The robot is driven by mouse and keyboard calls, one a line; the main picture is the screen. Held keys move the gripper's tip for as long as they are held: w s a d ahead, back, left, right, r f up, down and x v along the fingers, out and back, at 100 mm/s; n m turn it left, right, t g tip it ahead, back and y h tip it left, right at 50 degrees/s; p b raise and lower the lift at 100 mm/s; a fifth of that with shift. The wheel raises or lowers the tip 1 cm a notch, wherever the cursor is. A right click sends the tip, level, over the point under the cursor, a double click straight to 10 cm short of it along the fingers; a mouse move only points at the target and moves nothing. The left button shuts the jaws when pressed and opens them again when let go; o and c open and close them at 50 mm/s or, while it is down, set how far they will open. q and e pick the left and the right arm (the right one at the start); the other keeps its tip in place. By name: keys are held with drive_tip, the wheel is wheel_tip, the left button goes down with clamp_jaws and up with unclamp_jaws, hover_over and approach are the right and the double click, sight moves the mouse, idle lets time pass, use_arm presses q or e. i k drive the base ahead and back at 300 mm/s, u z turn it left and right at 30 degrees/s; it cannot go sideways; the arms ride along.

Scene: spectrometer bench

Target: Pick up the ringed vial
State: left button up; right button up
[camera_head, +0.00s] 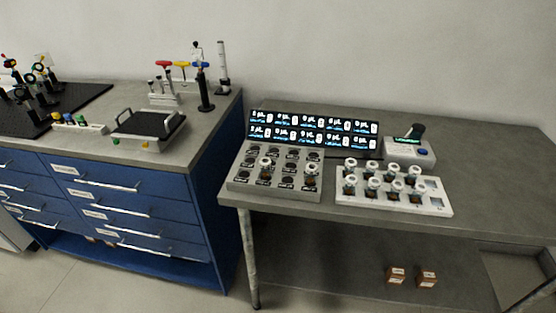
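Several small vials with white caps stand upright in a white rack (434,207) on the right-hand table; one of them is a front vial (393,187). Two more capped vials stand in the grey block with dark round wells to its left, one near its middle (266,164) and one at its right side (310,170). At this size I cannot tell which vial carries a ring. Neither of my grippers is in view.
A lit display panel (313,129) stands behind the block. A small white device (409,151) with a blue button stands behind the rack. The grey table (500,190) is clear to the right. A blue drawer cabinet (130,205) with tools on top stands left.

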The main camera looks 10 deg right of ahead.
sight(311, 169)
drive_tip(key=z, duration=0.35)
drive_tip(key=i, duration=0.9)
drive_tip(key=z, duration=0.75)
